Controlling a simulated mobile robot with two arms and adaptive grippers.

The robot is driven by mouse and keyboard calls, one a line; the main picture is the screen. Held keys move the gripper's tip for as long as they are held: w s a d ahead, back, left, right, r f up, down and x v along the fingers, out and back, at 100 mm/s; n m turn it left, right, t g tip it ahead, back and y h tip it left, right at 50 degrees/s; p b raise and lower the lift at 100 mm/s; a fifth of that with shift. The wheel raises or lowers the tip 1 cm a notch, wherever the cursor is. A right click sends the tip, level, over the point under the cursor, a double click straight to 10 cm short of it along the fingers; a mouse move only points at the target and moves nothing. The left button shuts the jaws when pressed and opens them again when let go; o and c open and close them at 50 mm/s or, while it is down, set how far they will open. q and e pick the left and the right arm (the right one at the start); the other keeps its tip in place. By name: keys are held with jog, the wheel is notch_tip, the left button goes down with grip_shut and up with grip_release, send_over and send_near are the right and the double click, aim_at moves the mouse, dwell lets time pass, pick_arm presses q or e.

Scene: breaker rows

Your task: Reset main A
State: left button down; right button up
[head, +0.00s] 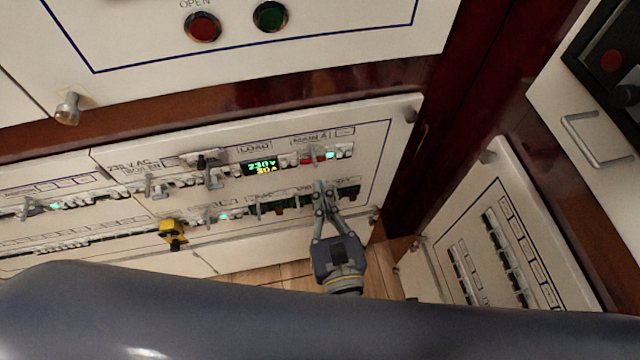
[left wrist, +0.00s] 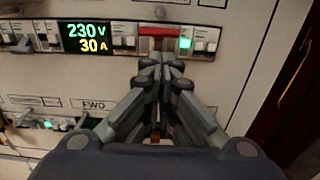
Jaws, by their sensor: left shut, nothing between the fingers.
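The Main A breaker (head: 307,158), under the label MAIN A, has a red part and sits in the upper row of the white panel. In the left wrist view its red bar (left wrist: 157,31) is just above the fingertips, beside a lit green lamp (left wrist: 185,43). My left gripper (head: 324,187) is shut and empty, pointing up at the panel below that breaker. It fills the middle of the left wrist view (left wrist: 161,62) and hides part of the breaker; I cannot tell whether it touches. My right gripper is not in view.
A lit display (head: 262,166) reads 230 V and 30 A, left of the breaker. A lower breaker row (head: 285,205) runs behind the fingers. A yellow device (head: 173,234) hangs at lower left. Another breaker panel (head: 510,250) stands right.

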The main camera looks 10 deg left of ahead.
pick_arm(q)
jog(key=v, duration=0.5)
jog(key=shift+d, duration=0.1)
jog(key=shift+w, duration=0.1)
dwell(0.3)
